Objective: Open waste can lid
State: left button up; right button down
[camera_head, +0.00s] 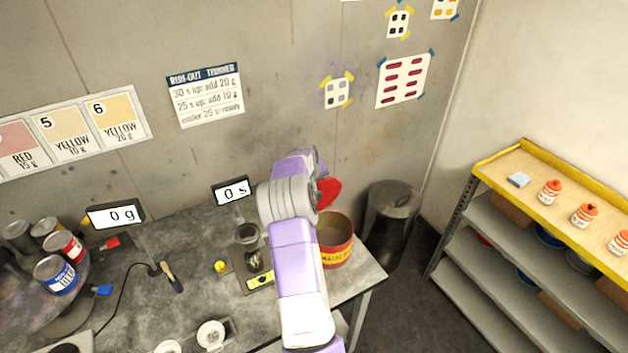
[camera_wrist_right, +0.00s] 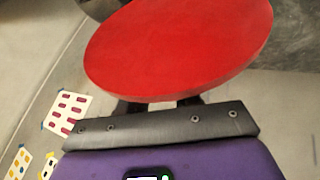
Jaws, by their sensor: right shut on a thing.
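The waste can (camera_head: 336,255) is a red can with a yellow band and stands near the right end of the grey table. Its top is uncovered and its pale brown inside shows. My right gripper (camera_wrist_right: 160,104) is shut on the lid's edge, and the lid (camera_wrist_right: 180,45) fills the top of the right wrist view. The fingertips are mostly hidden under the lid. My right arm covers part of the table in the head view. My left gripper is not in view.
A dark grey bin (camera_head: 390,222) stands on the floor right of the table. A shelf (camera_head: 530,175) with orange-capped bottles is further right.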

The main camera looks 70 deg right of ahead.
jog(key=c, duration=0.9)
grip_release()
jog(key=shift+o, duration=0.2)
jog(key=b+v, duration=0.1)
jog(key=v, duration=0.6)
jog(key=shift+w, duration=0.1)
jog(key=shift+a+r, duration=0.15)
jog(key=shift+r, duration=0.05)
